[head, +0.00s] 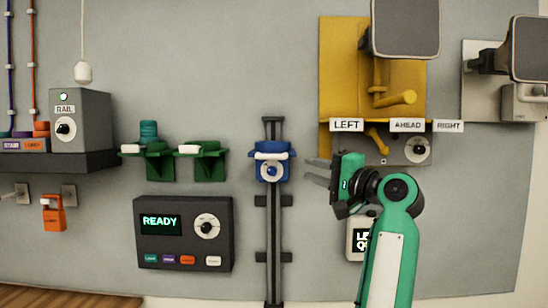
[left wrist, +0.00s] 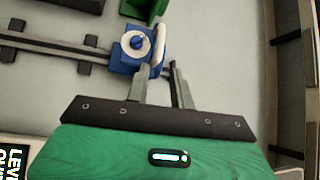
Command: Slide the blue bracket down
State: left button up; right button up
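The blue bracket (head: 266,170) sits on a dark vertical rail (head: 274,220), near its upper part. It has a round white knob with a blue centre on its front and a white piece across its top. My left gripper (head: 310,170) is just right of the bracket, at about its height, with its fingers pointing left and a small gap between. The fingers are apart and empty. In the left wrist view the bracket (left wrist: 127,58) lies just ahead of my left gripper (left wrist: 161,72), and whether a fingertip touches it is unclear. My right gripper is not seen.
Green brackets (head: 210,166) stand left of the rail, above a dark READY panel (head: 184,253). A yellow panel (head: 340,70) with a lever and LEFT, AHEAD and RIGHT labels is above my arm. Dark clamps cross the rail below the bracket.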

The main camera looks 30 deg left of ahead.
aim_at(275, 157)
pick_arm(q)
jog(key=p+x, duration=0.6)
jog(key=x, duration=0.7)
jog(key=shift+s+r, duration=0.1)
jog(key=shift+r, duration=0.1)
jog(key=shift+a+f, duration=0.1)
jog(key=shift+a, duration=0.4)
grip_shut()
